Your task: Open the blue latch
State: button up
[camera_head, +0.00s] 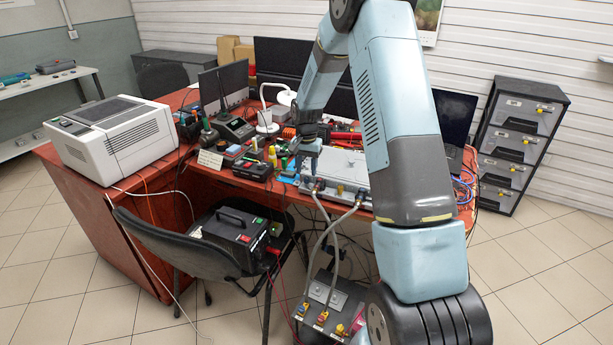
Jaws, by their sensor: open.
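A flat light-grey unit (342,166) lies on the red table, with connectors along its front edge. Two grey hoses (333,232) run from that edge down to a dark box (325,312) on the floor, which has yellow and red latches on its front. My gripper (307,170) points down at the left front corner of the grey unit, close to the connectors. It is small in view; nothing can be seen held in it. I cannot make out the blue latch for certain; my gripper and arm cover part of that corner.
Tools and small devices crowd the table (225,177) left of my gripper. A black chair (190,245) with a black power unit (236,235) on it stands in front. A white printer (112,135) is at left, a drawer cabinet (516,140) at right.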

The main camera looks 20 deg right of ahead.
aim_at(306, 178)
jog(key=shift+f, duration=1.75)
